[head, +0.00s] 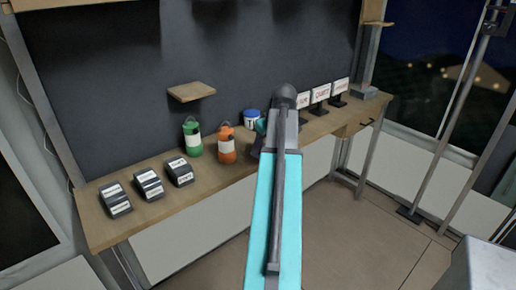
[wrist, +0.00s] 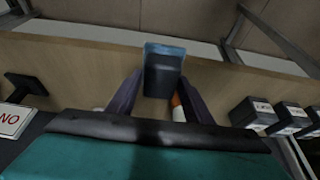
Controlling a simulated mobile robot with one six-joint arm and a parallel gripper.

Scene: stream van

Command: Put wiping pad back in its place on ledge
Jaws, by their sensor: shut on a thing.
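The wiping pad (wrist: 164,72), a dark block with a blue edge, is between the two fingers of my gripper (wrist: 162,88) in the wrist view. My gripper is shut on it, with the wooden bench behind it. In the head view my arm hides most of the gripper and the pad cannot be made out clearly. A small wooden ledge (head: 191,92) sticks out from the dark wall, to the left of my arm and above the bottles. It is bare on top.
The bench (head: 105,226) holds a green bottle (head: 192,138), an orange bottle (head: 227,143), a blue-and-white tub (head: 251,119), several dark labelled blocks (head: 149,184) at left and small signs (head: 320,92) at right. Another wooden ledge (head: 378,23) is at upper right. Open floor lies in front.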

